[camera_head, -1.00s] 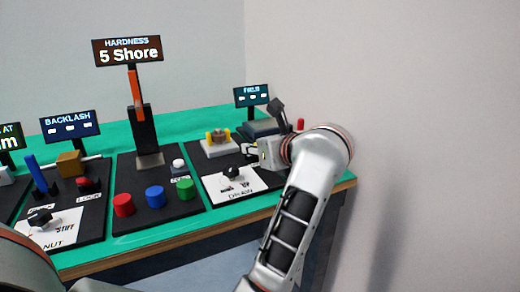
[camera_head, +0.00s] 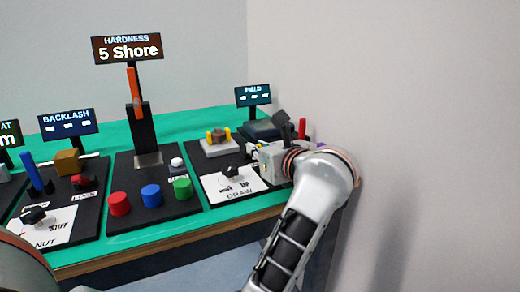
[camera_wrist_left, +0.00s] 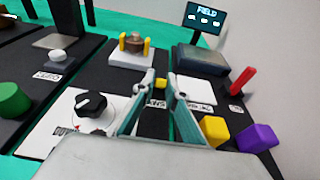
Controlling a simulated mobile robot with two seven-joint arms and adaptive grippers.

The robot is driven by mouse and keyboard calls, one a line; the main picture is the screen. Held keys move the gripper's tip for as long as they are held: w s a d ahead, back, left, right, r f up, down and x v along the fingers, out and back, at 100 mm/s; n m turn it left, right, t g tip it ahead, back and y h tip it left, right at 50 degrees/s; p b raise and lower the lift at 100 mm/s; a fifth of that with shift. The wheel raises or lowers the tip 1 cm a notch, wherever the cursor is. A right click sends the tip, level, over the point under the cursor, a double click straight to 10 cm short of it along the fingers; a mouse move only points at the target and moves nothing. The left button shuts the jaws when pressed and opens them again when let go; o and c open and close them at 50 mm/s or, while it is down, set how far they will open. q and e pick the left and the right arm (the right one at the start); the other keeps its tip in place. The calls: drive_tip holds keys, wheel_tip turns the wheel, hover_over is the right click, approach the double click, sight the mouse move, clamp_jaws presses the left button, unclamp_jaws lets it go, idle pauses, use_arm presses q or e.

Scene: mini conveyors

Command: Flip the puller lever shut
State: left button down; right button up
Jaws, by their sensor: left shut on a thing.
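A red lever (camera_head: 302,128), which looks like the puller lever, stands upright at the right of the field station. In the left wrist view the red lever (camera_wrist_left: 242,81) leans a little to the right beside a small white label. My left gripper (camera_head: 253,151) is over the draw panel, left of the lever and apart from it. In the left wrist view its fingers (camera_wrist_left: 160,82) are close together, with a small yellow piece (camera_wrist_left: 161,84) between the tips. My right gripper is out of view.
A black knob (camera_wrist_left: 91,105) is left of my fingers. A yellow block (camera_wrist_left: 214,130) and a purple block (camera_wrist_left: 257,138) are at the right. A pale block with yellow posts (camera_wrist_left: 133,52) and a dark box (camera_wrist_left: 201,60) stand behind. A wall borders the table's right side.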

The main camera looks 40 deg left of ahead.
use_arm(q)
drive_tip(key=c, duration=2.2)
unclamp_jaws()
drive_tip(key=shift+f, duration=0.1)
drive_tip(key=shift+o, duration=0.8)
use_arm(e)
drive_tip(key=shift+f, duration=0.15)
use_arm(q)
drive_tip(key=v, duration=0.7)
drive_tip(key=shift+s+d, duration=0.15)
drive_tip(key=shift+d, duration=0.15)
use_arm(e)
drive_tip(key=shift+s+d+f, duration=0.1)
